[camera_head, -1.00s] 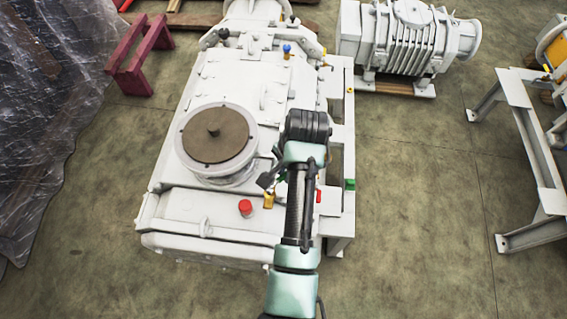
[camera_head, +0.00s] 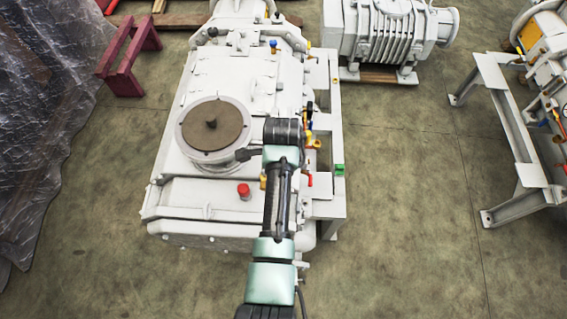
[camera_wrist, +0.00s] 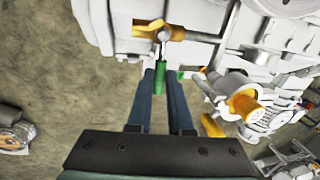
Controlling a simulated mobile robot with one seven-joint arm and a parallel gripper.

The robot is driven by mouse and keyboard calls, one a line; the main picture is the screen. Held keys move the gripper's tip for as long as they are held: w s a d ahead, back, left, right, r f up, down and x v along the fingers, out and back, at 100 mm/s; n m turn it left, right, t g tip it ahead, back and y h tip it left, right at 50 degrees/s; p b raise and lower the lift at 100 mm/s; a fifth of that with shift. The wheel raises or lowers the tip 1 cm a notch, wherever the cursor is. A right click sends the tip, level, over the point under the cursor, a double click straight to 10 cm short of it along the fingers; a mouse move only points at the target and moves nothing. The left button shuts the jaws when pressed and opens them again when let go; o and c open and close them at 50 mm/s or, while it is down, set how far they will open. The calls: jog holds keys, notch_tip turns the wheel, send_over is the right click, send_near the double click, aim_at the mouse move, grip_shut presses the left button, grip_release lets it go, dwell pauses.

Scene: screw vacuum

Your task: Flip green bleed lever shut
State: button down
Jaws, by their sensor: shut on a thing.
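The green bleed lever (camera_wrist: 160,77) shows in the wrist view below a yellow valve body (camera_wrist: 158,31) on the white pump. My gripper (camera_wrist: 161,72) has its two dark fingers on either side of the green lever and is shut on it. The lever hangs straight away from the valve in that view. In the head view my arm (camera_head: 278,195) reaches over the right side of the white pump (camera_head: 240,85). There the gripper tips and the green lever are hidden behind my wrist.
More yellow fittings (camera_wrist: 245,105) stand right of the fingers in the wrist view. A red cap (camera_head: 243,190) and a brown round flange (camera_head: 212,124) are on the pump top. A grey frame (camera_head: 515,150) stands at the right, with open floor between.

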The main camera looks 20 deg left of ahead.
jog(key=shift+s+m, duration=0.1)
jog(key=shift+m, duration=0.3)
jog(key=c, duration=0.8)
grip_release()
jog(key=shift+c, duration=0.2)
notch_tip(320, 180, up, 13)
jog(key=s+d+b, duration=0.1)
jog(key=s, duration=0.1)
jog(key=shift+s+b, duration=0.25)
jog(key=shift+b, duration=0.05)
jog(key=shift+f, duration=0.1)
